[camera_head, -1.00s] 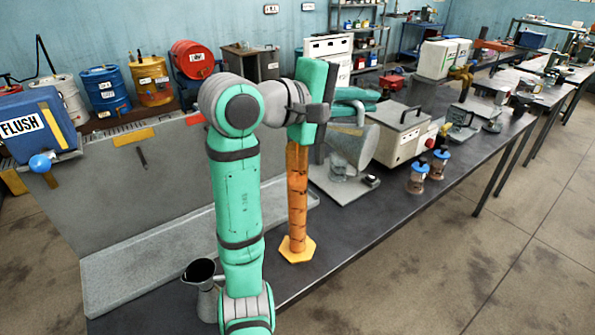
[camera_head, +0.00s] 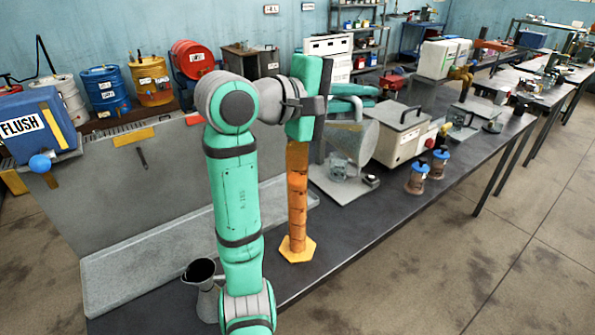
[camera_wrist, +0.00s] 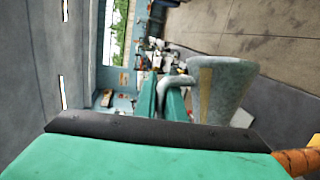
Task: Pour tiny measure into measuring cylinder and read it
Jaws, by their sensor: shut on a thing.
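The measuring cylinder (camera_head: 297,220) is a tall orange tube with dark bands on a yellow-orange hexagonal base, upright on the bench. Its top is hidden behind my wrist. An orange piece of it shows at the lower right of the wrist view (camera_wrist: 300,161). My gripper (camera_head: 352,96) is shut on the handle of a small grey tapered measure (camera_head: 352,140), held in the air to the right of the cylinder. In the wrist view, my gripper (camera_wrist: 165,95) pinches the handle, and the measure (camera_wrist: 222,88) shows a yellowish strip. Its contents are not visible.
A dark grey jug (camera_head: 201,288) stands near the front, beside my arm. A cream machine (camera_head: 400,140) and two small blue-topped jars (camera_head: 418,177) stand farther along the bench (camera_head: 345,228). A grey tray (camera_head: 150,262) lies at left. The bench's front edge is clear.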

